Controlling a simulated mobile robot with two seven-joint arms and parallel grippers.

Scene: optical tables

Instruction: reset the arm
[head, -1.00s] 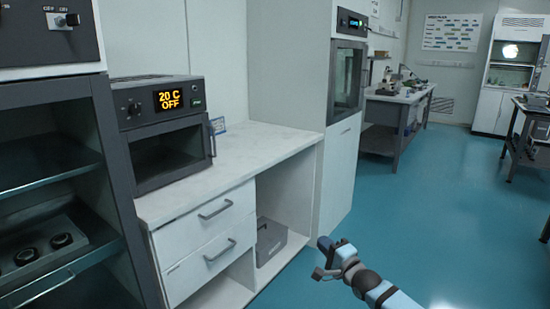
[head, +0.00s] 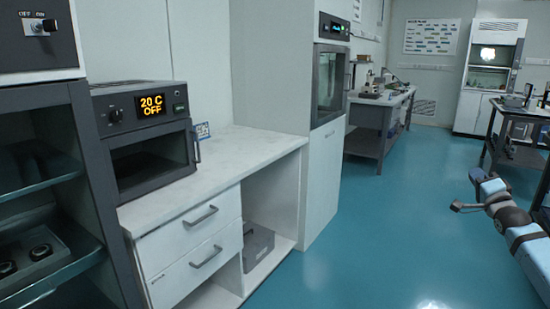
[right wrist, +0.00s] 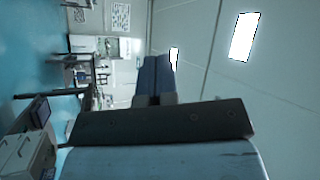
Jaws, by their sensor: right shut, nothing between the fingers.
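My right arm comes in at the lower right of the head view, with its gripper (head: 467,190) held in free air above the blue floor. The gripper is shut and holds nothing. In the right wrist view its dark fingers (right wrist: 154,78) lie together, pointing toward the far wall and ceiling. My left gripper is not in the head view.
An oven (head: 150,138) reading 20 C OFF sits on a white counter (head: 245,150) at left. A dark shelf unit (head: 50,190) stands beside it. A tall cabinet (head: 322,180) stands right of the counter. Work benches (head: 375,143) stand farther back. The floor (head: 390,225) between is clear.

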